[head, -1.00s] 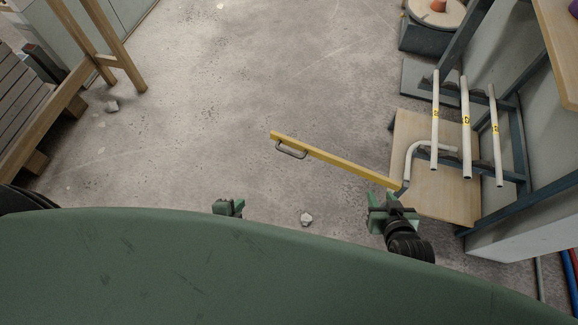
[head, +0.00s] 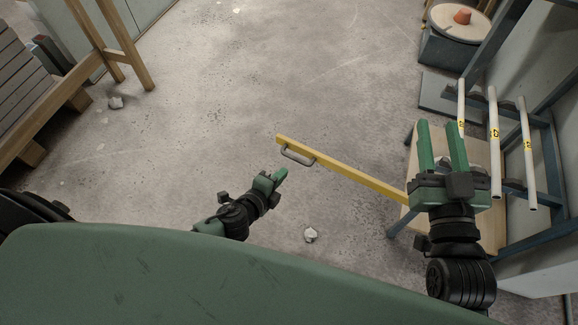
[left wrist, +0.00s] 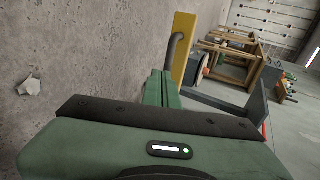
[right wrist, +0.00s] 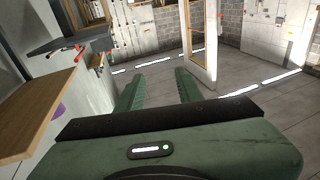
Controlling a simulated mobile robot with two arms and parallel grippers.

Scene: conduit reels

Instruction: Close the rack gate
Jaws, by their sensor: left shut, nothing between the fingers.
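The rack gate (head: 345,172) is a yellow bar that reaches out to the left from the rack, swung open over the floor. A grey handle (head: 297,155) is fixed near its free end. My left gripper (head: 280,176) is shut and empty, just below and left of the handle, apart from it in the head view. The left wrist view shows the yellow bar (left wrist: 182,45) and the curved handle (left wrist: 173,50) just beyond the fingers. My right gripper (head: 441,135) is open and empty, raised in front of the rack, and hides the gate's hinge end.
The blue-grey rack (head: 545,190) with several white conduits (head: 494,130) stands at the right. A wooden frame (head: 115,45) stands at the left. Pale debris (head: 311,234) lies on the open floor.

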